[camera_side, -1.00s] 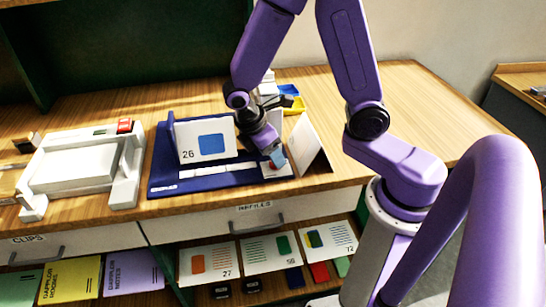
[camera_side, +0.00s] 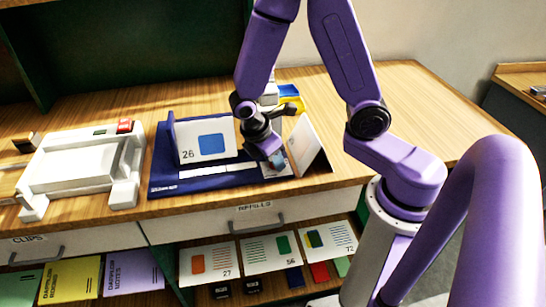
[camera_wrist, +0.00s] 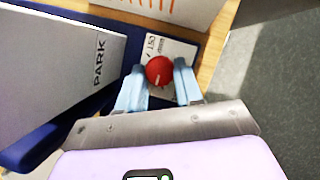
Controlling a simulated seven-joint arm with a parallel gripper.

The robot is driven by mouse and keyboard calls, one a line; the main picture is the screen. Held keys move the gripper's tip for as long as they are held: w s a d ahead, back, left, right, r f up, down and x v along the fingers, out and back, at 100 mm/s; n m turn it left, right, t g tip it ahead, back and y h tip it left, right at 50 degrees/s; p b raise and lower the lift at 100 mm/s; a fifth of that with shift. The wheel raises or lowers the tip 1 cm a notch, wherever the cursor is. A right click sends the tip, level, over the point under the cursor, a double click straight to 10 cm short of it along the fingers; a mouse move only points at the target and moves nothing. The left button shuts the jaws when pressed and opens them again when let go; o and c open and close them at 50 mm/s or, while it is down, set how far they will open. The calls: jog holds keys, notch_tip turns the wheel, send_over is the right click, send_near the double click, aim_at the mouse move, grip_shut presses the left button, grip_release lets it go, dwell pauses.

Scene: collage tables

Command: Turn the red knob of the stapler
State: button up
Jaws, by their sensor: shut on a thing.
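The stapler is a dark blue device (camera_side: 163,186) on the wooden table, with an upright panel marked 26 (camera_side: 208,141). Its red knob (camera_wrist: 159,71) sits on a white label plate at its right end, and a pale line shows on the knob in the wrist view. My gripper (camera_side: 277,159) reaches down to that end. In the wrist view my gripper (camera_wrist: 160,75) has its two light blue fingers on either side of the knob, shut on it. In the side view the fingers mostly hide the knob.
A white machine with a red button (camera_side: 125,126) stands to the left. A tilted white card (camera_side: 310,145) stands close to the right of my gripper. Yellow and blue trays (camera_side: 290,97) are behind. The table at the right is clear.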

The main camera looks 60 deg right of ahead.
jog(key=n, duration=0.2)
jog(key=n+t, duration=0.1)
jog(key=n, duration=0.1)
jog(key=shift+s+t, duration=0.15)
jog(key=shift+t, duration=0.15)
jog(key=o, duration=1)
jog(key=shift+r, duration=0.1)
jog(key=v, duration=1.7)
jog(key=shift+s+a, duration=0.1)
jog(key=shift+a, duration=0.2)
jog(key=shift+s, duration=0.1)
jog(key=s+d+f+m+y, duration=0.1)
jog(key=s, duration=0.4)
jog(key=s+d+f+m+y, duration=0.1)
jog(key=s+m+y, duration=0.1)
jog(key=s, duration=0.3)
jog(key=s+f+m+y, duration=0.1)
jog(key=s+f+m, duration=0.1)
jog(key=s, duration=0.3)
jog(key=shift+d+y, duration=0.3)
jog(key=shift+d, duration=0.1)
